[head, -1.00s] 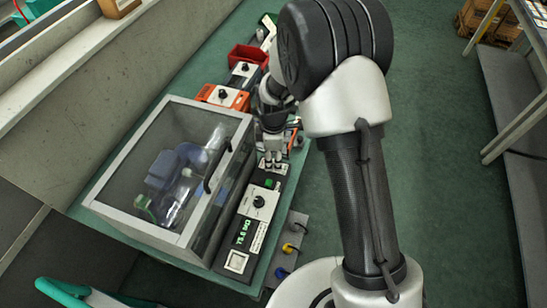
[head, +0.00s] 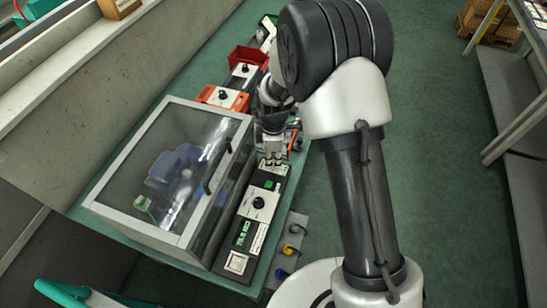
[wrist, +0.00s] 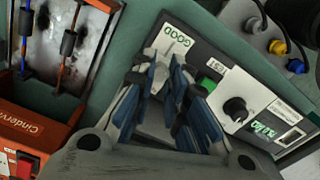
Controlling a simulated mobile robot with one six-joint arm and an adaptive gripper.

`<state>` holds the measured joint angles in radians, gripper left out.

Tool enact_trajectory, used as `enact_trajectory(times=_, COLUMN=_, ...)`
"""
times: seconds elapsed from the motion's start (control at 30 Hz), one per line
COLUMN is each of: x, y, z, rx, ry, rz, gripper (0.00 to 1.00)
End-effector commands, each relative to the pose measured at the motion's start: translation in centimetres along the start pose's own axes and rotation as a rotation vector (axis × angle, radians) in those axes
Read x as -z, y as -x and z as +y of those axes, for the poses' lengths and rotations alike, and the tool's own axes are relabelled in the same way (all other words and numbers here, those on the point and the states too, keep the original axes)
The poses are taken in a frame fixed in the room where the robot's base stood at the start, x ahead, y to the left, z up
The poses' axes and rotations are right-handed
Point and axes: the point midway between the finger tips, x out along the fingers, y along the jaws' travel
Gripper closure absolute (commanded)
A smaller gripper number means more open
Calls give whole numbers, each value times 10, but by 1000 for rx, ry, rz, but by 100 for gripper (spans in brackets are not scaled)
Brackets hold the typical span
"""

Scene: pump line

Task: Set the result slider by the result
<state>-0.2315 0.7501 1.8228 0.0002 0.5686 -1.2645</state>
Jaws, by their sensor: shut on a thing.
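The result slider sits on a long dark control panel (head: 229,247) in front of the clear-lidded box. Its knob is mostly hidden between my fingers. In the wrist view, a white GOOD label (wrist: 174,41) lies just beyond the fingertips, at the panel's far end. My gripper (wrist: 172,88), with blue pads, is shut on the slider knob; in the head view it (head: 272,158) is at the panel's far end. The panel also carries a green button (wrist: 205,85), a black dial (wrist: 235,109) by a TEST label, a green-lit display (head: 241,232) and a white square button (head: 236,262).
The clear-lidded box (head: 108,208) holds a blue pump and stands left of the panel. An orange fixture (wrist: 30,125) and a red bin (head: 250,55) are beyond it. A grey plate with coloured knobs (head: 292,250) stands right of the panel.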

Motion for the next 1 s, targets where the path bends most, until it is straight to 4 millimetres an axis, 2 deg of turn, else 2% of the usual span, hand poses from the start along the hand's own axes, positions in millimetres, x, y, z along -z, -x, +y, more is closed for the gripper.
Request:
enact_trajectory(times=0.23, x=-1, y=0, z=0, rx=0, ry=0, rz=0, gripper=100)
enact_trajectory(times=0.43, x=-22, y=1, z=-7, rx=1, ry=-3, rz=0, gripper=100)
enact_trajectory(times=0.67, x=-24, y=0, z=-8, rx=2, ry=0, rz=-2, gripper=100)
enact_trajectory(times=0.7, x=-24, y=0, z=-8, rx=2, ry=0, rz=-2, gripper=86)
enact_trajectory(times=1.0, x=-24, y=0, z=-8, rx=1, ry=0, rz=-1, gripper=66)
